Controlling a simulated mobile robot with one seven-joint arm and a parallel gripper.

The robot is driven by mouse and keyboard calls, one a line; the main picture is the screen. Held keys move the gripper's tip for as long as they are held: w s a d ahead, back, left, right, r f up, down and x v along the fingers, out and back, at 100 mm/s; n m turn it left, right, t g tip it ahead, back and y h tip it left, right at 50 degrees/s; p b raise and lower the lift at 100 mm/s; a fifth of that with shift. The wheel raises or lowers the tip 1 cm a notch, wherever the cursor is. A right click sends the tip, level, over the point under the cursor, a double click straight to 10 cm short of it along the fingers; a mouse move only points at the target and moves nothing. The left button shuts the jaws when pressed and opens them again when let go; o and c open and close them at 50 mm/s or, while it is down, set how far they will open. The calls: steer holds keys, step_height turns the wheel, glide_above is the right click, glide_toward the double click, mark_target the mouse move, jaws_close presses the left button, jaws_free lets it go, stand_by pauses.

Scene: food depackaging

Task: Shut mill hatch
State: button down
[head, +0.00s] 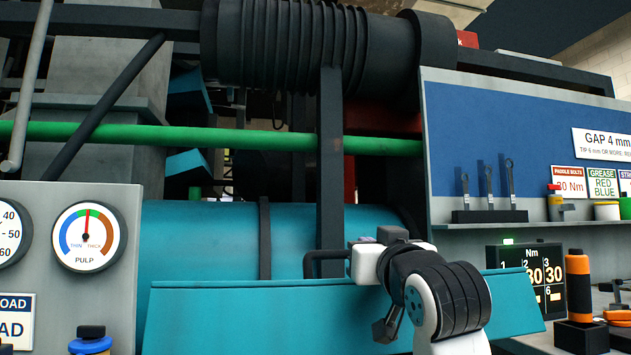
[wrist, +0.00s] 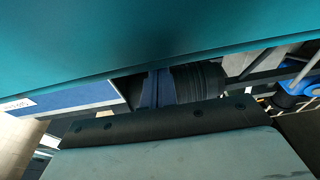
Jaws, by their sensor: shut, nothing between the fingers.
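The mill hatch (head: 240,315) is a wide teal panel low in the middle of the head view, in front of a teal drum casing (head: 190,240). Its upper edge stands out from the casing, so the hatch looks open and tilted. A dark bent bar (head: 325,255) rises at its upper edge, possibly a handle. My gripper (head: 358,262) is at that edge, beside the bar; its fingers are mostly hidden and it is shut with nothing held. I cannot tell whether it touches the bar. In the wrist view, a teal surface (wrist: 130,35) fills the top, close to the camera.
Gauges stand on a grey panel (head: 110,195) at left. A green pipe (head: 260,137) and dark post (head: 330,180) cross behind the hatch. A tool board (head: 480,120) and torque display (head: 515,260) stand at right. In the wrist view, a bolted dark strip (wrist: 170,122) edges a pale plate.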

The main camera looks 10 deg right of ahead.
mark_target(382, 346)
steer(key=s+f+t+b, duration=0.1)
steer(key=f+b, duration=0.2)
steer(key=f, duration=0.1)
steer(key=s+f+t+b, duration=0.1)
steer(key=f+b, duration=0.3)
steer(key=f, duration=0.1)
steer(key=s+f+t+b, duration=0.1)
steer(key=s+f+b, duration=0.1)
steer(key=f, duration=0.3)
steer(key=shift+s+t+b, duration=0.1)
steer(key=shift+t+b, duration=0.2)
steer(key=shift+b, duration=0.55)
steer(key=shift+s+f+t+b, duration=0.2)
steer(key=shift+f+t+b, duration=0.1)
steer(key=shift+f+b, duration=0.45)
steer(key=shift+f, duration=0.15)
steer(key=shift+w, duration=0.1)
